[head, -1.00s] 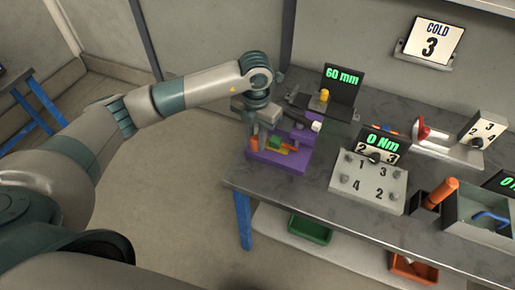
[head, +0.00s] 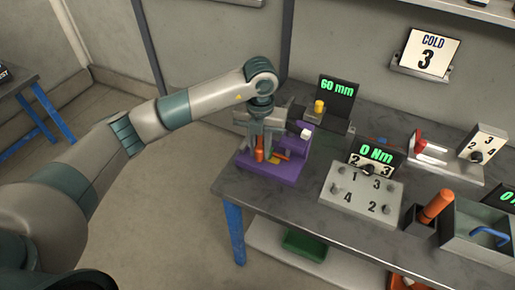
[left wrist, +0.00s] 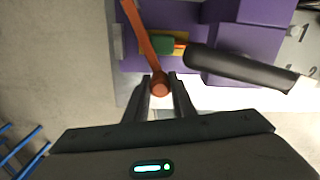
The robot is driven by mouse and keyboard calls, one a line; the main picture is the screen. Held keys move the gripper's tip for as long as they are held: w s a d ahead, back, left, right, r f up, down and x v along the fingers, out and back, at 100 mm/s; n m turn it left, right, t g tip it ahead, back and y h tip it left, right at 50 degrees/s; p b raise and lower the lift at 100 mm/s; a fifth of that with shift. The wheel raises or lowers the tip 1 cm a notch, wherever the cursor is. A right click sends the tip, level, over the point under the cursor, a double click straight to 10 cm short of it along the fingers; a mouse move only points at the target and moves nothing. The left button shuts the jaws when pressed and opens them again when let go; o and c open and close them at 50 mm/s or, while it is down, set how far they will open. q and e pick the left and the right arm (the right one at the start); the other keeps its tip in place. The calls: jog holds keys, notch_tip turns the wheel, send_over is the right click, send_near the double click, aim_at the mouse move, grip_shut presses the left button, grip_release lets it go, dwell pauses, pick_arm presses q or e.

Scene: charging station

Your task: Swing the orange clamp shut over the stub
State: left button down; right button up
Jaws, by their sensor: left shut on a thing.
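The purple fixture (head: 262,172) stands at the left end of the grey bench. The orange clamp (left wrist: 141,36) shows in the left wrist view as a long bar running from the top edge down to a round orange end (left wrist: 160,88). My left gripper (left wrist: 161,92) is shut on that end. In the head view, my left gripper (head: 262,150) points down over the fixture with the orange handle (head: 259,155) between its fingers. A green block (left wrist: 156,44) with a yellow strip lies beside the clamp bar. I cannot tell which part is the stub. My right gripper is out of view.
A black lever (left wrist: 240,68) with a pale end juts over the fixture, right of the gripper. A black 60 mm display (head: 338,92) stands behind. A grey box with knobs (head: 362,195) stands to the right. Open floor lies left of the bench.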

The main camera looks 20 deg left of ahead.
pick_arm(q)
jog(key=c, duration=1.5)
grip_release()
jog(key=shift+r, duration=0.1)
jog(key=shift+r, duration=0.45)
notch_tip(320, 180, up, 7)
jog(key=shift+w+f+b, duration=0.1)
jog(key=shift+f+b, duration=0.05)
jog(key=shift+b, duration=0.9)
notch_tip(320, 180, up, 10)
jog(key=shift+f+b, duration=0.15)
jog(key=shift+b, duration=0.4)
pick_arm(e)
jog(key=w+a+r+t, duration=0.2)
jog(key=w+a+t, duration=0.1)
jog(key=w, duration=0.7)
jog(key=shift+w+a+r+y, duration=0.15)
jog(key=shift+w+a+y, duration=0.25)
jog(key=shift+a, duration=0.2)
